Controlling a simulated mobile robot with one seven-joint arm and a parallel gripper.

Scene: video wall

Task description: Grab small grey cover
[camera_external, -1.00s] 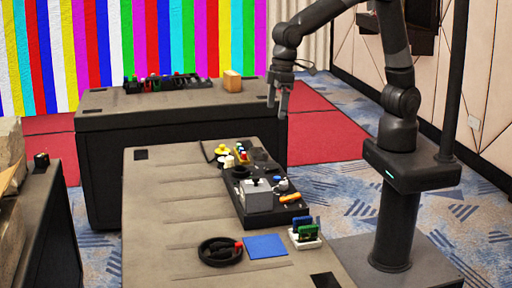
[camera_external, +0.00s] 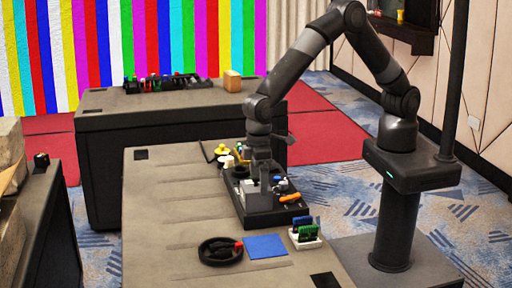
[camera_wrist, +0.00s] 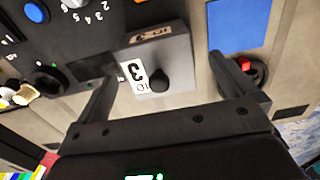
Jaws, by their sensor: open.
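The small grey cover (camera_external: 250,200) is a box-shaped piece on the black panel (camera_external: 282,213) on the near table. In the wrist view the grey cover (camera_wrist: 180,56) shows a white label with a 3 and a dark knob. My gripper (camera_external: 264,184) is low over the panel and partly hides the cover in the external view. In the wrist view my gripper (camera_wrist: 162,72) is open, with one finger on each side of the cover. I cannot tell whether the fingers touch it.
A blue square (camera_external: 266,246) and a round black tray (camera_external: 208,256) lie near the panel. A white holder (camera_external: 306,243) with green and blue pieces stands at the right. The panel carries knobs and an orange piece (camera_external: 290,197). The table's left side is clear.

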